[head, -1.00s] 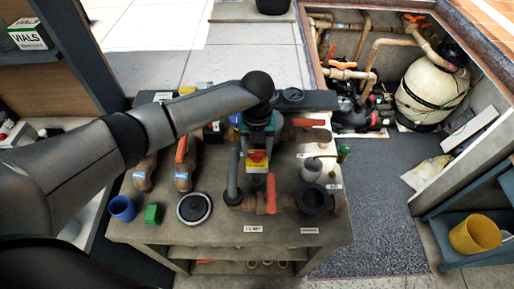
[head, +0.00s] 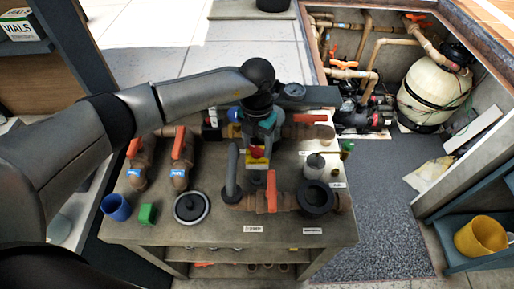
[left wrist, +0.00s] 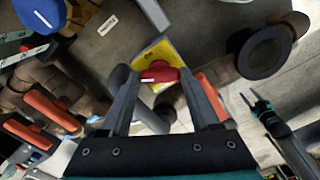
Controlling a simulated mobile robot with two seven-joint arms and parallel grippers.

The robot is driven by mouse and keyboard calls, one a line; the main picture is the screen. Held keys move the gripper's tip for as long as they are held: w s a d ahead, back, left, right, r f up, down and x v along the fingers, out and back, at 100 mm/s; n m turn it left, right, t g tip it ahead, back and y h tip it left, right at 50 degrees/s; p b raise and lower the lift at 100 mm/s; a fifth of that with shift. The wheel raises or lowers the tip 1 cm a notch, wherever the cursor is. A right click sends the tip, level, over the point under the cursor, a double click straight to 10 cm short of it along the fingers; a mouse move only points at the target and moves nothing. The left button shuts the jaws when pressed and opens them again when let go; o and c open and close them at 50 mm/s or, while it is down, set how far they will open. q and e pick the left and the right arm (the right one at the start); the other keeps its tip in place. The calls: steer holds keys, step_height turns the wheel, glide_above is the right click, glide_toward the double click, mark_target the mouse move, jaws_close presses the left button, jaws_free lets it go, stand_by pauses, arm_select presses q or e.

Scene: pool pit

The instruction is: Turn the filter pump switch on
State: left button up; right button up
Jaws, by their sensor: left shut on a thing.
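The filter pump switch is a red knob (head: 258,153) on a yellow plate at the middle of the bench. In the left wrist view the red knob (left wrist: 158,73) sits between my fingertips, in front of the yellow plate (left wrist: 150,55). My left gripper (head: 258,145) comes down over it from above, and its teal body hides part of the switch in the head view. It is shut on the knob. What seems to be my right gripper (left wrist: 254,100) shows small in the left wrist view, its fingers apart and empty, away from the switch.
Close by are a grey upright pipe (head: 231,170), an orange valve handle (head: 271,190) and a black ring fitting (head: 316,197). A blue cup (head: 117,207), a green block (head: 147,214) and red-handled valves (head: 180,143) stand left. The mat (head: 375,220) is clear.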

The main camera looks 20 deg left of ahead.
mark_target(257, 148)
arm_select(q)
steer(key=m+b, duration=0.5)
steer(key=m, duration=0.1)
steer(key=shift+f, duration=0.15)
steer(key=m+b, duration=0.3)
steer(key=m, duration=0.1)
steer(key=shift+m+b, duration=0.7)
steer(key=shift+m, duration=0.2)
steer(key=shift+r, duration=0.2)
steer(key=o, duration=1.1)
step_height(257, 148, up, 15)
steer(key=shift+r+b, duration=0.1)
steer(key=shift+b, duration=0.35)
